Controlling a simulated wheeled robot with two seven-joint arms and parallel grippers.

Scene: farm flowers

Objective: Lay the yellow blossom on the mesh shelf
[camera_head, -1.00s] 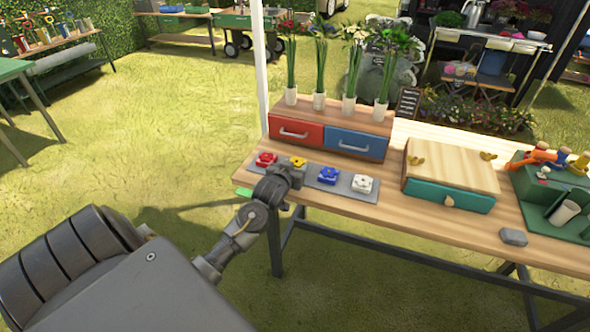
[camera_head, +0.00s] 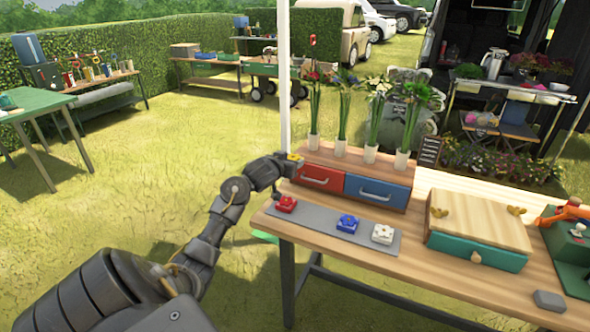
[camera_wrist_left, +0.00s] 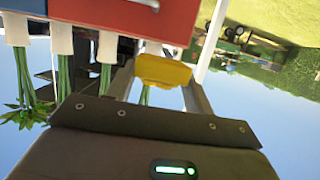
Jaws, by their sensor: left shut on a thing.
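My left gripper (camera_head: 291,163) is shut on the yellow blossom (camera_head: 295,157) and holds it up in the air, at the left end of the red and blue drawer box. In the left wrist view the yellow blossom (camera_wrist_left: 163,71) sits between the two fingers, its near side a plain yellow block. The wrist picture is upside down. I cannot make out for certain which surface is the mesh shelf. My right gripper is not in view.
A grey mat (camera_head: 318,228) on the wooden table holds a red (camera_head: 286,203), a blue (camera_head: 347,223) and a white blossom (camera_head: 382,234). Flower vases stand on the drawer box (camera_head: 321,181). A white pole (camera_head: 284,95) rises behind the gripper.

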